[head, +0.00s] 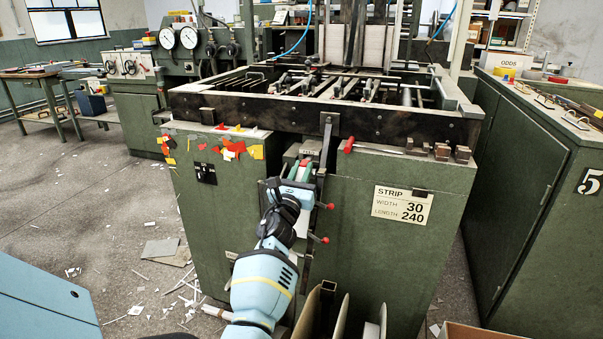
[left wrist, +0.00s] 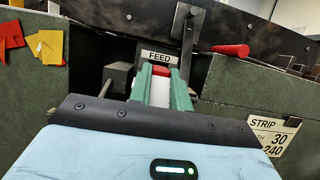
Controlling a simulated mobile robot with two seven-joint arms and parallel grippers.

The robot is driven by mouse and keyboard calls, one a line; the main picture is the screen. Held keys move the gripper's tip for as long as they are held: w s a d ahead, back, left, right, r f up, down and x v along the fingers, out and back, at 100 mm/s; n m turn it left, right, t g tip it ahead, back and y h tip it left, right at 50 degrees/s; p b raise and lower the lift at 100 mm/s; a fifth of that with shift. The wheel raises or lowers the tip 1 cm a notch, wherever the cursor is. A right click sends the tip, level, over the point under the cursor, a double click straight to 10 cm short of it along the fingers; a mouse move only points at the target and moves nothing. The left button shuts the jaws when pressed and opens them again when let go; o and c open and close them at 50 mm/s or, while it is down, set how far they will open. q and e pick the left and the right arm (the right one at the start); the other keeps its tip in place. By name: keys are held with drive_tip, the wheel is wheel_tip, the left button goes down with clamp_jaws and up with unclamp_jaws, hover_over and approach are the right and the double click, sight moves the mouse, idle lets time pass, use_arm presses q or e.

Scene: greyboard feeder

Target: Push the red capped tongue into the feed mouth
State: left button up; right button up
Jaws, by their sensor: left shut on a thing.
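My left gripper (head: 301,172) is at the front of the green machine, below its dark top rail. In the left wrist view its two green fingers (left wrist: 161,88) are shut on the red capped tongue. The tongue's red cap (left wrist: 161,71) shows at the far end between the fingers, with a pale white part nearer me. In the head view a bit of the red cap (head: 305,162) shows just past the fingers. The FEED plate (left wrist: 159,57) sits directly beyond the cap. The feed mouth itself is hidden behind the fingers and cap. My right gripper is not in view.
A red-handled lever (head: 349,145) lies right of the FEED plate, and an upright dark bar (head: 326,140) stands beside it. Red-knobbed rods (head: 324,240) stick out right of my arm. A STRIP sign (head: 403,206) is on the front panel. Paper scraps litter the floor at left.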

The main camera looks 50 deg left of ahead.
use_arm(q)
drive_tip(key=shift+w+a, duration=0.15)
drive_tip(key=shift+w, duration=0.05)
drive_tip(key=o, duration=0.9)
drive_tip(key=v, duration=0.7)
drive_tip(key=shift+s+d+f, duration=0.1)
drive_tip(key=shift+s+d, duration=0.15)
drive_tip(key=shift+s, duration=0.05)
drive_tip(key=shift+f, duration=0.1)
